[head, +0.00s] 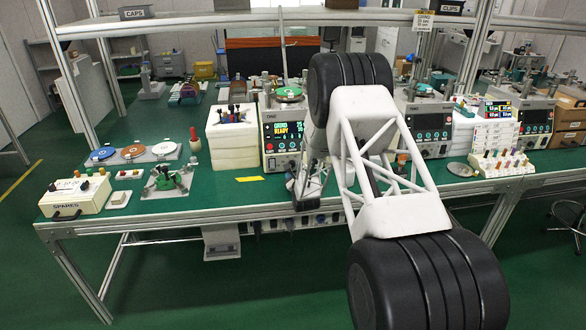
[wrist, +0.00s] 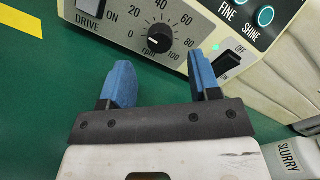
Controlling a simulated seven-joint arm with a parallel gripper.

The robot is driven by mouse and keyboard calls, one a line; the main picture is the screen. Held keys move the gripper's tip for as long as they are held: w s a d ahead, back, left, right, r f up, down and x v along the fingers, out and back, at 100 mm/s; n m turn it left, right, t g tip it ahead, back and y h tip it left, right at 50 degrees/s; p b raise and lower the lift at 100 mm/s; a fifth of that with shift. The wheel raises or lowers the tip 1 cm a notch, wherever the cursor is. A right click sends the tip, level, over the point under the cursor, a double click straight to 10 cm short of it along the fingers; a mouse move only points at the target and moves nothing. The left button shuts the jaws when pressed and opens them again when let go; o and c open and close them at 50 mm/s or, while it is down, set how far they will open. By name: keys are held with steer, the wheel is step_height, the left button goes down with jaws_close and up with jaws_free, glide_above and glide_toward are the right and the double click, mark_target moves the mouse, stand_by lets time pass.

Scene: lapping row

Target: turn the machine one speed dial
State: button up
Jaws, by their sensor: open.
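Machine one (head: 284,142) stands on the green bench, with a lit screen that reads GRIND READY. In the wrist view its front panel (wrist: 180,14) shows the black speed dial (wrist: 159,39), marked rpm with a scale from 0 to 100. The dial's white mark appears to point left, near the low end. My gripper (wrist: 161,74) is open, its two blue fingers apart and nothing between them. The dial lies ahead of the gap, beyond the fingertips, with no visible contact. In the head view my gripper (head: 303,193) is low before the machine, partly hidden by my arm.
Round FINE and SHINE buttons (wrist: 241,10) sit above right. A SLURRY-labelled part (wrist: 289,158) is at lower right. White blocks (head: 232,146) stand left of the machine.

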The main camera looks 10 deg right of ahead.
mark_target(292, 165)
steer(key=shift+w+a, duration=0.15)
steer(key=shift+w, duration=1.95)
steer(key=c, duration=0.9)
steer(key=shift+m, duration=1.6)
steer(key=o, duration=0.9)
